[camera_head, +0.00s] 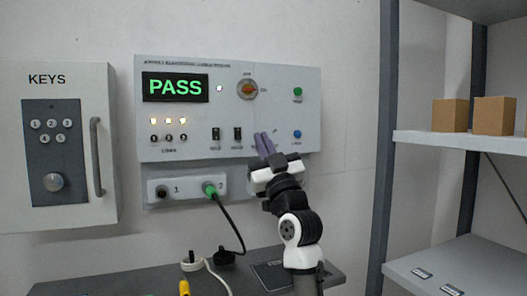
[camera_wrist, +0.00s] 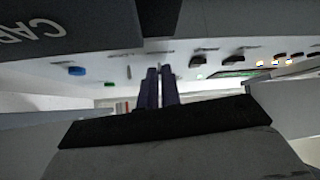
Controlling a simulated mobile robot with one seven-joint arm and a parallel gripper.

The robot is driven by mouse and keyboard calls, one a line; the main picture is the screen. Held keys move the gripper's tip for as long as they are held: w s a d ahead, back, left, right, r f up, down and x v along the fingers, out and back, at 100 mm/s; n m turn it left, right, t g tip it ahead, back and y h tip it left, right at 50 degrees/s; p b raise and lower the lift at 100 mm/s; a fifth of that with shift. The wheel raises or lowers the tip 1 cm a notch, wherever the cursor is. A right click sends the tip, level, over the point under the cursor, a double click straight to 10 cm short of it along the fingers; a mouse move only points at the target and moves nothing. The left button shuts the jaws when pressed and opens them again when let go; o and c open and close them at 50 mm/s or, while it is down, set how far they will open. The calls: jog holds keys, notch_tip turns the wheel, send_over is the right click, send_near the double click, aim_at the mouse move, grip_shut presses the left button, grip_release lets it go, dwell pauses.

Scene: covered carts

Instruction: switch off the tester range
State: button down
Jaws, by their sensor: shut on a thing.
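The tester (camera_head: 230,108) is a pale wall panel with a green PASS display (camera_head: 175,87) and an orange knob (camera_head: 247,89) marked at its top and right. Two black switches, the left one (camera_head: 215,134) and the right one (camera_head: 237,133), sit low on the panel. My gripper (camera_head: 264,143) is at the panel face, just right of these switches and below the knob, apart from it. In the wrist view my gripper (camera_wrist: 160,72) has its dark fingers almost together on something small at the panel. The fingers hide it, so I cannot make out which control it is.
A green button (camera_head: 298,94) and a blue button (camera_head: 297,134) are right of my gripper. A green plug (camera_head: 209,189) with a black cable sits below. A keys cabinet (camera_head: 55,145) hangs left. A shelf (camera_head: 460,144) with boxes stands right.

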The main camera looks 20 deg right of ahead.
dwell(0.3)
jog(key=c, duration=1.6)
grip_release()
jog(key=shift+s+f, duration=0.1)
jog(key=b+v, duration=0.3)
jog(key=v, duration=1)
jog(key=shift+s+b, duration=0.3)
jog(key=shift+b, duration=0.1)
jog(key=shift+f, duration=0.15)
